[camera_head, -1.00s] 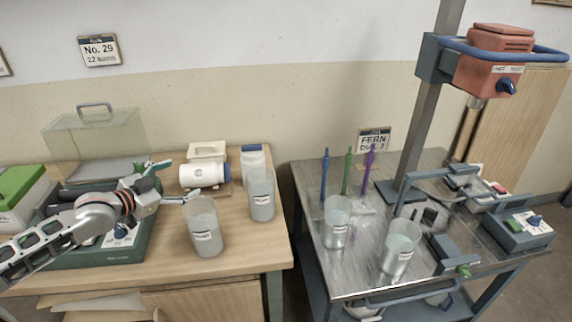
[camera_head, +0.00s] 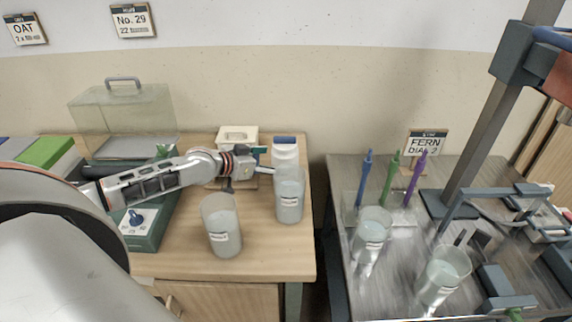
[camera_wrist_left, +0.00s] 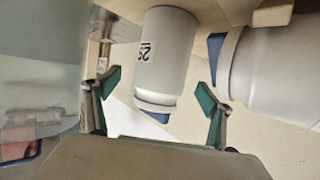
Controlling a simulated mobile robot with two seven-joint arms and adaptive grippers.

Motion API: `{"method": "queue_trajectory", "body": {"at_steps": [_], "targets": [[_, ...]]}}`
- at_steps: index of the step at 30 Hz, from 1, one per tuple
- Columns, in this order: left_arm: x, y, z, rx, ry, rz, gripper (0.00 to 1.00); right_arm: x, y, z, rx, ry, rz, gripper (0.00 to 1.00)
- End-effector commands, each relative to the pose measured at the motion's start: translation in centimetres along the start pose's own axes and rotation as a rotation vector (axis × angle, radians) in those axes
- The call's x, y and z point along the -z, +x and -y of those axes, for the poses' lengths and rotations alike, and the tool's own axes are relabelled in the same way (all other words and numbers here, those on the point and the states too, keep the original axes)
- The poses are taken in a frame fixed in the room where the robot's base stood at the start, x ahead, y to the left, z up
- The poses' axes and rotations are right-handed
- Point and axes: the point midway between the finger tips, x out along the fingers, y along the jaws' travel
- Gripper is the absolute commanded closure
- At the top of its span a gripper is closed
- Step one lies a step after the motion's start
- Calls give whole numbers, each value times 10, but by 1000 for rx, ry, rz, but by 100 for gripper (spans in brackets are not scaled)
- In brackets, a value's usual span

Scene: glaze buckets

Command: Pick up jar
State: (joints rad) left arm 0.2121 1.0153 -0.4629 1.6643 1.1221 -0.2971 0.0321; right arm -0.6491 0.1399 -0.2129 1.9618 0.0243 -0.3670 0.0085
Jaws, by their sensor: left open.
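A white jar with a blue lid (camera_head: 285,150) stands at the back right of the wooden table, partly behind a clear beaker (camera_head: 290,205). My left gripper (camera_head: 266,162) is just left of this jar, above the table. In the left wrist view my left gripper (camera_wrist_left: 158,88) is open with green-padded fingers spread. A white jar with a "29" label (camera_wrist_left: 165,50) shows between and beyond the fingers, not held. A second white jar (camera_wrist_left: 280,75) is at the right of that view. I cannot tell which is the standing one. My right gripper is not in view.
Another beaker (camera_head: 221,232) stands in front of my left arm. A translucent covered box (camera_head: 125,110) is at the back left. A pale box (camera_head: 238,137) sits behind my gripper. The metal table (camera_head: 340,240) at right holds beakers and colored sticks. The wooden table's front is clear.

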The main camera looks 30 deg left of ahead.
Motion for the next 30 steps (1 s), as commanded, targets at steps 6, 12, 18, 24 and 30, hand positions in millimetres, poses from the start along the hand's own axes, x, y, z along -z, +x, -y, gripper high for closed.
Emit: {"method": "queue_trajectory", "body": {"at_steps": [6,12,18,24,30], "targets": [[4,28,1,0,0,-4,18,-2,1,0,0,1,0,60],[3,48,1,1,1,-1,18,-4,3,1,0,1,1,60],[3,49,1,1,2,1,18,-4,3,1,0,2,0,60],[3,49,1,1,2,0,55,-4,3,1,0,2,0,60],[9,49,2,2,2,-10,73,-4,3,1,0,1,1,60]]}}
